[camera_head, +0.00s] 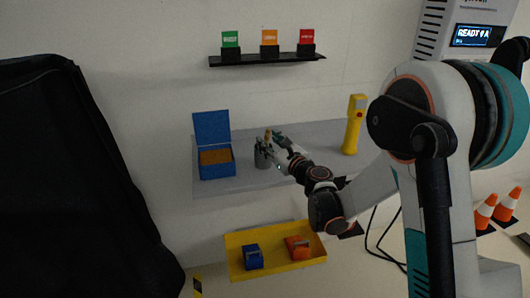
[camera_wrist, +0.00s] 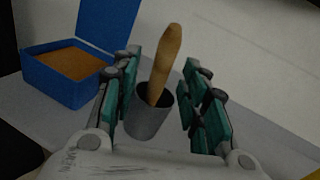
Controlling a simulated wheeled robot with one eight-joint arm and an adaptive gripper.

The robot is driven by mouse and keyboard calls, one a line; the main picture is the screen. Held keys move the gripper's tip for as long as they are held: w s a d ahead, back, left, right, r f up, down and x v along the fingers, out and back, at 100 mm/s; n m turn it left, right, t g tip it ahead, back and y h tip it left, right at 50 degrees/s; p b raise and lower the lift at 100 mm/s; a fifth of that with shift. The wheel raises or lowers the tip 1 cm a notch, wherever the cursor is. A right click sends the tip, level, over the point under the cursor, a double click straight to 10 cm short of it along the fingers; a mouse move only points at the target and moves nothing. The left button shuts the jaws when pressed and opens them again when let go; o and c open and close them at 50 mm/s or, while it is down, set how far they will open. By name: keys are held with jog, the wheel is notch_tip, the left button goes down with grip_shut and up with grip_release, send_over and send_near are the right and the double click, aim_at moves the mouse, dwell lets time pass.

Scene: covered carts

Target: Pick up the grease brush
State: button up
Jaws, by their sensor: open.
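The grease brush (camera_wrist: 165,62) shows in the wrist view as a light wooden handle. It stands tilted in a grey cup (camera_wrist: 150,122), and its lower end is hidden inside the cup. In the head view the brush (camera_head: 267,134) is small, above the cup (camera_head: 261,160) on the grey shelf. My gripper (camera_wrist: 160,100) is open, with its teal-padded fingers on the left and right of the handle. I see gaps between both fingers and the handle. In the head view my gripper (camera_head: 279,144) is at the cup's upper right.
An open blue box (camera_wrist: 70,75) with brown contents stands left of the cup. A yellow handheld device (camera_head: 353,125) stands on the shelf (camera_head: 245,182) at the right. A yellow tray (camera_head: 275,267) with a blue and an orange item lies below. A black sign shelf (camera_head: 268,59) hangs above.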

jog(key=shift+x, duration=1.05)
grip_shut()
